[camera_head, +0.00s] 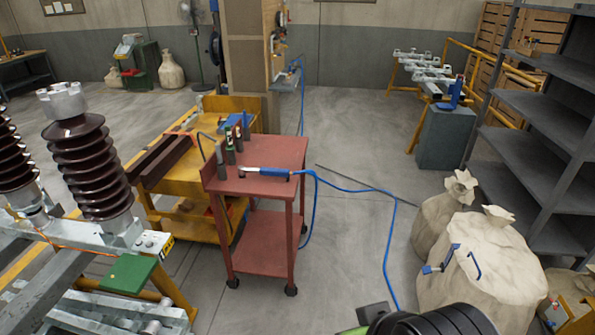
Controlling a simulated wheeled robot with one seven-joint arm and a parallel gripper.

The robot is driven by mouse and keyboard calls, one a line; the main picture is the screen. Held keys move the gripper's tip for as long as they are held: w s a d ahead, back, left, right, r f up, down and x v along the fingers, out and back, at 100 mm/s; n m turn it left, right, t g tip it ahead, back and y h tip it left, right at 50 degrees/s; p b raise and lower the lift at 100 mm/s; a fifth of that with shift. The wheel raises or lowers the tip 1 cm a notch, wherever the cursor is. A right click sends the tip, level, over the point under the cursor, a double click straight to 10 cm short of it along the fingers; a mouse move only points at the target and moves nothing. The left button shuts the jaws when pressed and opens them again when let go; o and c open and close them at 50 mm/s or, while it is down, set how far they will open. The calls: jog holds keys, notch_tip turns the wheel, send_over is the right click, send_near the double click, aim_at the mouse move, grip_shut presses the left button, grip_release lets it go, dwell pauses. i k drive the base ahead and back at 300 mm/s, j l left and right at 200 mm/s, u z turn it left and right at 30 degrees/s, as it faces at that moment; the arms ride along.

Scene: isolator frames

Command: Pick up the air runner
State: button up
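The air runner (265,171) looks like a ratchet-type tool with a silver head and a blue handle. It lies flat on the top of the red cart (262,183), near its front edge, with the head to the left. A blue hose (340,187) runs from the handle's right end, over the cart's edge and down to the floor. A dark ribbed part of my own arm shows at the bottom edge, well below and right of the cart. No gripper fingers can be made out, and nothing touches the tool.
Several upright bottle-like items (229,150) stand at the cart's left-back side. A yellow cart (182,175) is behind left. Large insulators (90,165) stand at left. Pale sacks (480,270) and a grey shelf (555,125) are at right. Floor between cart and sacks is open except for the hose.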

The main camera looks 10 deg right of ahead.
aim_at(242, 170)
jog(key=i+j+u, duration=0.2)
jog(key=i, duration=0.45)
jog(key=i+u, duration=0.25)
jog(key=i, duration=0.35)
jog(key=i+l+u, duration=0.2)
jog(key=i, duration=0.4)
jog(key=i+l+u, duration=0.25)
jog(key=i, duration=0.4)
